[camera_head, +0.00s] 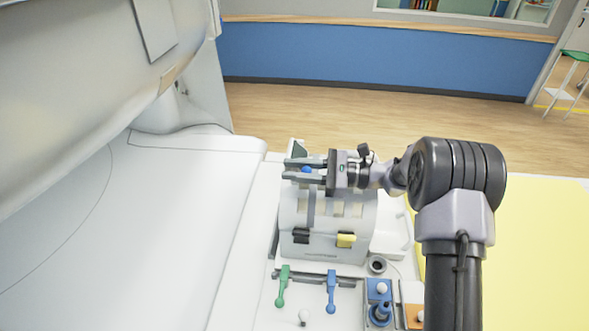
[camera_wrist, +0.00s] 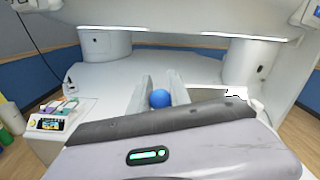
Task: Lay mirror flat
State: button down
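My gripper (camera_head: 296,170) reaches left over the white head coil (camera_head: 324,248), its fingers level. A small blue ball (camera_head: 306,169) sits between the fingers. It also shows in the wrist view (camera_wrist: 160,98), where it roughly fills the gap. I cannot tell whether the fingers press on it or what it is fixed to. A dark greenish panel (camera_head: 298,147) stands up at the coil's far left, just beyond the fingers. It may be the mirror, but most of it is hidden and its tilt is unclear.
The magnet housing (camera_head: 80,80) hangs over the white bed (camera_head: 170,220) at left. Green (camera_head: 281,287) and blue (camera_head: 331,292) handles lie in front of the coil. A yellow surface (camera_head: 530,250) is at right.

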jog(key=shift+r, duration=0.1)
jog(key=shift+a+r+h+p, duration=0.25)
jog(key=shift+h+p, duration=0.65)
jog(key=shift+p, duration=0.3)
jog(key=shift+a+h+p, duration=0.25)
jog(key=shift+h+p, duration=0.55)
jog(key=shift+p, duration=0.05)
jog(key=h+p, duration=0.2)
jog(key=a+h+p, duration=0.1)
jog(key=shift+f+h, duration=0.35)
jog(key=shift+h, duration=0.05)
jog(key=shift+a+f+h+p, duration=0.2)
jog(key=shift+f+h+p, duration=0.1)
jog(key=shift+h+p, duration=0.65)
jog(key=shift+f, duration=0.1)
jog(key=c, duration=1.2)
grip_release()
jog(key=shift+c, duration=0.2)
